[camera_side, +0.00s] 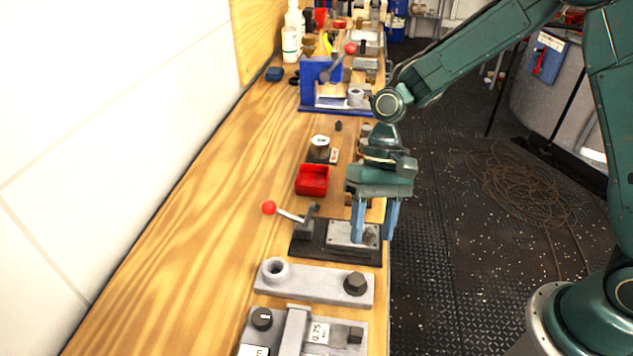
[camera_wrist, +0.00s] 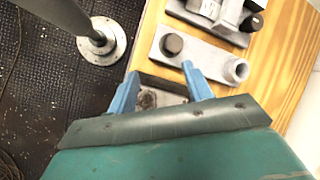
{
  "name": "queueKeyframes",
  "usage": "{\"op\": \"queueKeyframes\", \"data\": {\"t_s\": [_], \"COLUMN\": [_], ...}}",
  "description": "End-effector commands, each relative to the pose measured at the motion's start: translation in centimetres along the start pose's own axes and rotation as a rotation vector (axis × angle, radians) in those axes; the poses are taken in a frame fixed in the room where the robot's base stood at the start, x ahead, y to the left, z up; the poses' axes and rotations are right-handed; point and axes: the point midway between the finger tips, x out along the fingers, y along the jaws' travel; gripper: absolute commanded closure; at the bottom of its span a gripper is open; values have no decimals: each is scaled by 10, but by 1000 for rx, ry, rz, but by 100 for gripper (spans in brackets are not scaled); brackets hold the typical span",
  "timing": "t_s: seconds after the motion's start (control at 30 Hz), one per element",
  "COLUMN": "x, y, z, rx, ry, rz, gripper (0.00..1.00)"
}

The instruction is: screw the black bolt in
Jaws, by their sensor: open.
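The black bolt (camera_side: 355,284) has a dark hex head and sits head up at the right end of a light grey plate (camera_side: 315,284). Its shank is hidden. A round hollow boss (camera_side: 275,271) stands at the plate's left end. In the wrist view, the bolt (camera_wrist: 172,45) is beyond my fingertips and the boss (camera_wrist: 236,70) is to its right. My gripper (camera_side: 373,238) points down with its blue fingers apart, over the clamp fixture behind the grey plate. Nothing is held between the fingers (camera_wrist: 160,72), and they are clear of the bolt.
The clamp fixture (camera_side: 308,247) has a raised red-knobbed lever (camera_side: 269,208) at its left. A red tray (camera_side: 312,180) and a blue fixture (camera_side: 310,85) stand farther back. Another grey fixture (camera_side: 320,333) is at the front. The bench's left side is clear.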

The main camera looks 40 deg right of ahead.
Motion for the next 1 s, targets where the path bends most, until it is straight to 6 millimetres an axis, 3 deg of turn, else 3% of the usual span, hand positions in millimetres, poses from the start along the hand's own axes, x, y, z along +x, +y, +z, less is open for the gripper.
{"op": "queueKeyframes", "data": {"t_s": [1.0], "x": [-9], "y": [-24], "z": [16], "rx": [641], "ry": [158], "rz": [96], "gripper": [50]}}
